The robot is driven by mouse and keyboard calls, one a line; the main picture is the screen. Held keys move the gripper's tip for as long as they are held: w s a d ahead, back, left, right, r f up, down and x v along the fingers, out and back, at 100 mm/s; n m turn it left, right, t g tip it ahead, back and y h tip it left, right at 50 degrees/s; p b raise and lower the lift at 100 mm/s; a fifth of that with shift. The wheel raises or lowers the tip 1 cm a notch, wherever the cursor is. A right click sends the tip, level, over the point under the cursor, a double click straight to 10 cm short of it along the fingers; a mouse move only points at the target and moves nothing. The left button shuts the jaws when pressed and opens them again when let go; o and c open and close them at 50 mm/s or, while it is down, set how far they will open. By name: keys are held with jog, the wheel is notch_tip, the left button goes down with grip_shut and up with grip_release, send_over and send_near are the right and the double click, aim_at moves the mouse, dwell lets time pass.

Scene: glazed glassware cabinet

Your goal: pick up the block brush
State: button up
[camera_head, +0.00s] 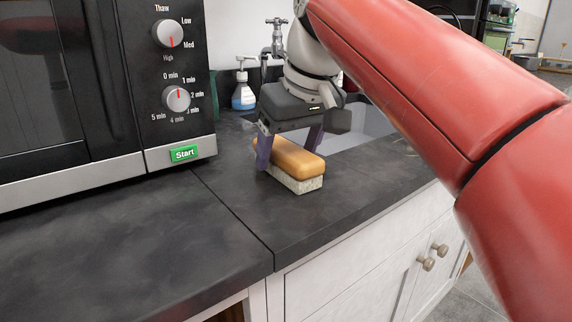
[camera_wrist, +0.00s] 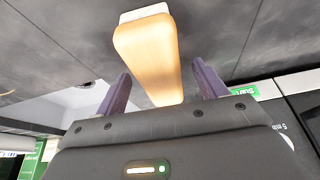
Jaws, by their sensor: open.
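The block brush has a tan wooden top and pale speckled bristles (camera_head: 290,167). It lies bristles down on the dark countertop, between the microwave and the sink. My gripper (camera_head: 286,158) is open above it, pointing down, with its two purple fingers on either side of the brush's far part. In the wrist view the brush (camera_wrist: 150,55) extends from between the fingers of my gripper (camera_wrist: 162,92), with a gap on each side.
A black microwave (camera_head: 110,90) stands close to the left. A blue soap bottle (camera_head: 243,92) and a tap (camera_head: 276,38) are behind. The sink (camera_head: 360,126) lies to the right. The countertop (camera_head: 120,250) in front is clear up to its edge.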

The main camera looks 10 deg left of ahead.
aim_at(288, 148)
jog(key=shift+f, duration=0.3)
jog(key=c, duration=1.1)
jog(key=shift+r, duration=0.1)
notch_tip(288, 148, up, 8)
jog(key=shift+w+a+f+p, duration=0.1)
jog(key=shift+w+p, duration=0.05)
jog(key=shift+p, duration=0.9)
jog(key=shift+r, duration=1)
jog(key=o, duration=0.3)
jog(key=shift+c, duration=0.8)
